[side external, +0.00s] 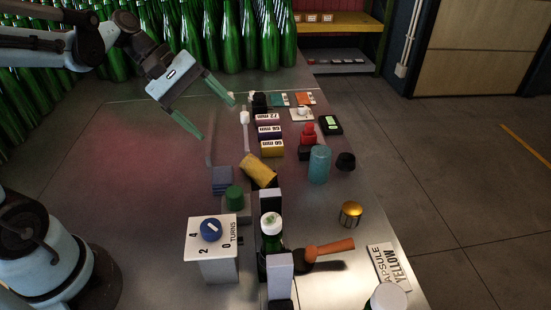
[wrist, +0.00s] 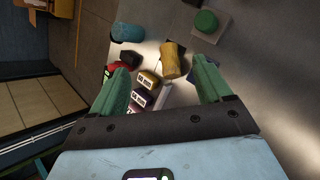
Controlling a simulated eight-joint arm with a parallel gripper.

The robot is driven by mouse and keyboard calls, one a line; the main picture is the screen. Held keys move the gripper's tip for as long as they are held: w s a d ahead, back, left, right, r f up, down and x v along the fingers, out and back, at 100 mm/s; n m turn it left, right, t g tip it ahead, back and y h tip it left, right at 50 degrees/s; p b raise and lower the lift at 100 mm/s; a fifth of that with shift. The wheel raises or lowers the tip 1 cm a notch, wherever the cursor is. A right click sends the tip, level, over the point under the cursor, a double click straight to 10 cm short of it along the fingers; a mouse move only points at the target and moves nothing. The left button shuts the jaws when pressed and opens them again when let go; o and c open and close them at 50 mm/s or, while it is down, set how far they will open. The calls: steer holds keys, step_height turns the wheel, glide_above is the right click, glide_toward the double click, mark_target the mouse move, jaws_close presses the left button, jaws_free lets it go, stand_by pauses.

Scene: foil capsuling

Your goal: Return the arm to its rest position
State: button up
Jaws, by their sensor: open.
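My gripper (side external: 207,106) is open and empty, raised above the left part of the metal table (side external: 130,150). Its two green fingers are spread wide, and they also show in the wrist view (wrist: 160,80) with nothing between them held. In the side view the gripper is up and left of the row of labelled boxes, apart from every object on the table. My arm reaches in from the upper left.
Green bottles (side external: 240,35) crowd the back. A bottle with a white top (side external: 271,225) stands between grey blocks, near a dial box (side external: 211,250). The table's left area is clear.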

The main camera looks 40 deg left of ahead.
steer(key=s+f+m+t+y, duration=0.1)
steer(key=s+f+m+y, duration=0.1)
steer(key=m, duration=0.5)
steer(key=s+a+f+m+t+y, duration=0.1)
steer(key=s+m+t+y, duration=0.1)
steer(key=m+y, duration=0.3)
steer(key=s+m, duration=0.1)
steer(key=m, duration=0.1)
steer(key=shift+f+m, duration=0.3)
steer(key=shift+f, duration=0.05)
